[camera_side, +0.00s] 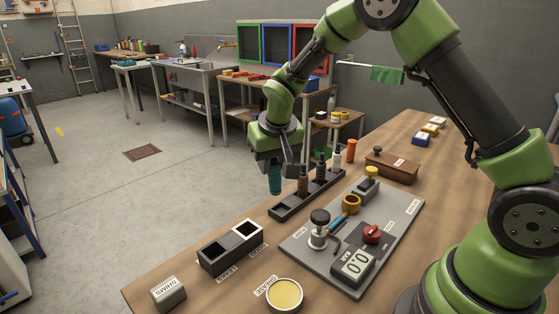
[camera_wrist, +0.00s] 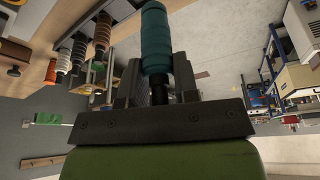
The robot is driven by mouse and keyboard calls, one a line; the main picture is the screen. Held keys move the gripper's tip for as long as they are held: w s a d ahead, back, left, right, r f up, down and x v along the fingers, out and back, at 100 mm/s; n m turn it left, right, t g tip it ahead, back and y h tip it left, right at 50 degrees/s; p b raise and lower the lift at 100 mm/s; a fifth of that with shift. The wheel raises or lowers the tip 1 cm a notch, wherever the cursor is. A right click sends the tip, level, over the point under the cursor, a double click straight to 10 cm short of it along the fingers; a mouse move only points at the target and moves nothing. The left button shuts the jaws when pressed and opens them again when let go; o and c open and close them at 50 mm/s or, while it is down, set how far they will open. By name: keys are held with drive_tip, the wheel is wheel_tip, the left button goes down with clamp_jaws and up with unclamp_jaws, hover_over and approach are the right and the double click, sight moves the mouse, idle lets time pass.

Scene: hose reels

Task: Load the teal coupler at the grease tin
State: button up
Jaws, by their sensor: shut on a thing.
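The teal coupler (camera_side: 275,178) hangs upright below my gripper (camera_side: 284,158), which is shut on its upper end. In the wrist view the teal coupler (camera_wrist: 155,45) stands out from between the jaws of my gripper (camera_wrist: 156,88). In the side view it is in the air, just behind and left of the dark rack (camera_side: 284,209). The round grease tin (camera_side: 285,294), with yellow grease inside, is open on the bench at the front. The coupler is well apart from the tin.
The rack holds several other couplers, including a brown one (camera_side: 303,183). Right of it is a grey plate (camera_side: 300,243) with fittings, a red knob (camera_side: 373,234) and a gauge reading 0.0 (camera_side: 354,266). A two-compartment black box (camera_side: 216,263) and a grey block (camera_side: 168,294) stand front left.

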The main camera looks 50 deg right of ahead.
drive_tip(key=s+a+f+g, duration=0.2)
drive_tip(key=s+a+g, duration=0.1)
drive_tip(key=s+a, duration=0.9)
drive_tip(key=shift+a+f, duration=0.2)
drive_tip(key=shift+f, duration=2.5)
drive_tip(key=shift+f, duration=0.65)
drive_tip(key=shift+r, duration=0.1)
wheel_tip(320, 180, up, 7)
idle(0.4)
